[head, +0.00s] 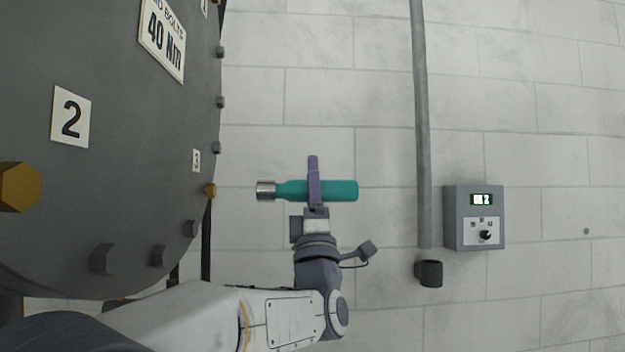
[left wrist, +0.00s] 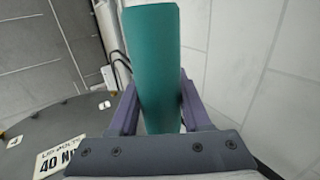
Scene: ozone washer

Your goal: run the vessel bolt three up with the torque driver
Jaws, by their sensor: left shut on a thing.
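The torque driver (head: 335,190) is teal with a silver socket end; it lies level in the head view, socket pointing left. My left gripper (head: 314,180) is shut around its body with purple fingers. In the left wrist view the teal body (left wrist: 157,60) stands between the fingers; its socket end is not clear there. Vessel bolt three (head: 210,190) is a small brass head at the right edge of the grey vessel, below the plate marked 3 (head: 196,160). The socket is apart from it, a gap to its right, at about the same height. My right gripper is not in view.
The grey vessel (head: 150,220) fills the left side, with a plate marked 2 (head: 70,117), a large brass bolt (head: 20,187) and a 40 Nm sign (head: 162,38). A vertical pipe (head: 421,130) and grey control box (head: 474,217) are on the right. Pale block wall lies behind.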

